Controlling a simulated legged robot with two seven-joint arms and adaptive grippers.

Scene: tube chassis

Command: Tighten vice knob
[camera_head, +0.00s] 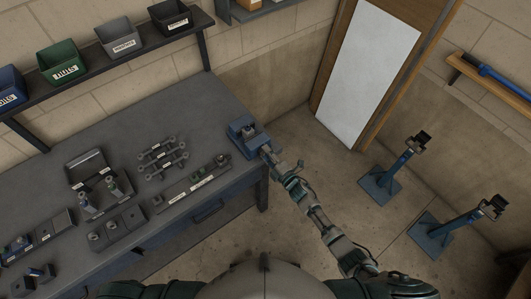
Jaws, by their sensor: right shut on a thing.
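A blue vice (240,139) sits at the right end of the grey workbench, close to its front corner. My right arm reaches up to it from the bottom of the picture. My right gripper (266,151) is at the vice's right side, shut on the vice knob. The knob is small here and mostly hidden by the fingers. My left gripper is not in view.
The workbench (120,132) holds several metal fixtures and a tool rack (163,158) left of the vice. A shelf with labelled bins (62,61) hangs above. Two blue stands (381,184) (432,235) are on the floor at right. Floor between them and the bench is clear.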

